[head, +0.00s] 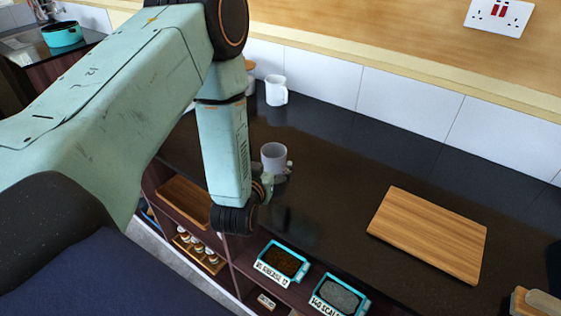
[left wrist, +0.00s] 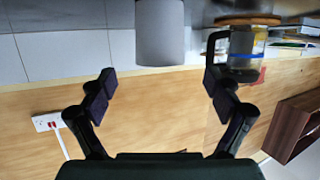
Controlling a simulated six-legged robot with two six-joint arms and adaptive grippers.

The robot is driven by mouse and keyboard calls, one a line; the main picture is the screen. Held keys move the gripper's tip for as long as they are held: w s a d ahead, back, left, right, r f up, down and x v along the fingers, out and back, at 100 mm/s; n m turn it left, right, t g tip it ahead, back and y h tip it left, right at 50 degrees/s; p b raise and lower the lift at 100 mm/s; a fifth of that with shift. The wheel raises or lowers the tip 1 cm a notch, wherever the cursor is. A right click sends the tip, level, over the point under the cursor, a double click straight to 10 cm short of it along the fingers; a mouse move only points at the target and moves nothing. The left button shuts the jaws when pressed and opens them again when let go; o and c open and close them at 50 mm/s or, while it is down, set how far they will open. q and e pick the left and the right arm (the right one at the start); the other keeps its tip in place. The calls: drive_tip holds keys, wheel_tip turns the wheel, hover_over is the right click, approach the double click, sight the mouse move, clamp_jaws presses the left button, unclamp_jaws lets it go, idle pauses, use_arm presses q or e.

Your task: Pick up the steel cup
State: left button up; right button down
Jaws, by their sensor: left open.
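The steel cup (head: 274,158) is a plain grey cup standing upright on the dark worktop in the head view. It also shows as a grey cylinder at the top middle of the left wrist view (left wrist: 160,32), which is upside down. My left gripper (head: 277,178) is at the near side of the cup, partly hidden by my own arm. In the left wrist view my left gripper (left wrist: 162,92) is open and empty, and the cup lies ahead between the lines of its fingers. I cannot tell the exact gap. My right gripper is not in view.
A white mug (head: 276,91) stands behind the cup by the tiled wall. A wooden board (head: 430,232) lies at the right. Labelled trays (head: 283,261) sit in the shelf below the front edge.

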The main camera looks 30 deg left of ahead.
sight(276, 149)
use_arm(q)
drive_tip(key=shift+w+a+f, duration=0.1)
drive_tip(key=shift+w, duration=0.7)
drive_tip(key=x, duration=0.4)
drive_tip(key=shift+w+a+f+p, duration=0.25)
drive_tip(key=shift+a+p, duration=0.1)
drive_tip(key=shift+a, duration=0.05)
drive_tip(key=shift+w+d, duration=0.1)
drive_tip(key=shift+w, duration=0.2)
drive_tip(key=shift+d, duration=0.1)
drive_tip(key=shift+w+f, duration=0.1)
drive_tip(key=shift+w, duration=0.05)
drive_tip(key=c, duration=1.3)
